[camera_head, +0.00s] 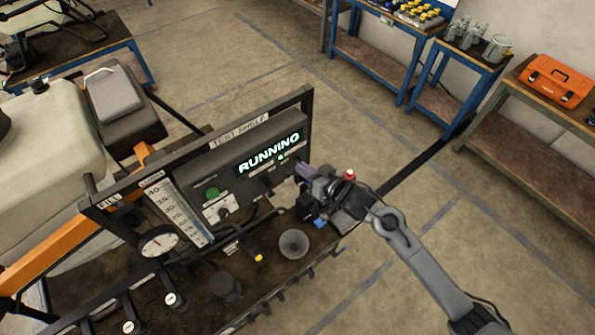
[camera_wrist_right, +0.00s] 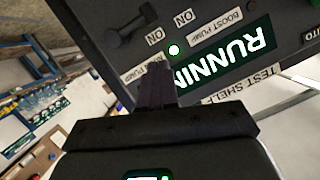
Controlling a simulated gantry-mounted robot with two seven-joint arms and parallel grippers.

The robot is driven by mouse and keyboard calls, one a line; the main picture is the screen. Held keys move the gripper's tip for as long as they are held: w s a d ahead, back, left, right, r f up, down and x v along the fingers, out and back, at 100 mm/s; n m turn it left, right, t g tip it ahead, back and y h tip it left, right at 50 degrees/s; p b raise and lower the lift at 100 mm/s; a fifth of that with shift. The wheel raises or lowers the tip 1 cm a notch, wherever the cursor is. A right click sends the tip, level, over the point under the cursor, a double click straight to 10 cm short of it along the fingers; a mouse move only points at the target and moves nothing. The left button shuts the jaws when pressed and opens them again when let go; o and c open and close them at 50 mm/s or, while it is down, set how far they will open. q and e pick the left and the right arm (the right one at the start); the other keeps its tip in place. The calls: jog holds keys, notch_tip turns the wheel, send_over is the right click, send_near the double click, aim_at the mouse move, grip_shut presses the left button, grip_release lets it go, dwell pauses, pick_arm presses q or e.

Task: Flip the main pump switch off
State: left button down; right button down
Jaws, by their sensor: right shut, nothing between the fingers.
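The dark test-shelf panel (camera_head: 222,165) has a lit display (camera_head: 270,155) reading RUNNING, with a green light under it. My right gripper (camera_head: 304,171) is shut and empty at the panel's right end. In the right wrist view the shut fingers (camera_wrist_right: 155,86) point at the panel beside a partly covered pump label (camera_wrist_right: 148,72). The main pump switch cannot be made out and may be behind the fingers. A black lever switch (camera_wrist_right: 128,22) shows nearby, close to ON labels and a BOOST PUMP label (camera_wrist_right: 215,28). Contact with the panel cannot be told. My left gripper is out of view.
A dial gauge (camera_head: 158,241), a grey funnel (camera_head: 294,244) and several valves crowd the bench below the panel. A pale tank (camera_head: 55,150) stands at left. A table with an orange toolbox (camera_head: 556,80) is at upper right. The floor between is clear.

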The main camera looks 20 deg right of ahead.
jog(key=shift+w+a+f+p, duration=0.1)
jog(key=shift+w+a+f, duration=0.2)
jog(key=shift+f, duration=0.25)
jog(key=shift+w+a+f+p, duration=0.15)
jog(key=shift+w+a+f, duration=0.1)
jog(key=shift+f, duration=0.35)
jog(key=shift+w+a+f+p, duration=0.1)
jog(key=shift+w+a+f, duration=0.2)
jog(key=shift+f, duration=0.25)
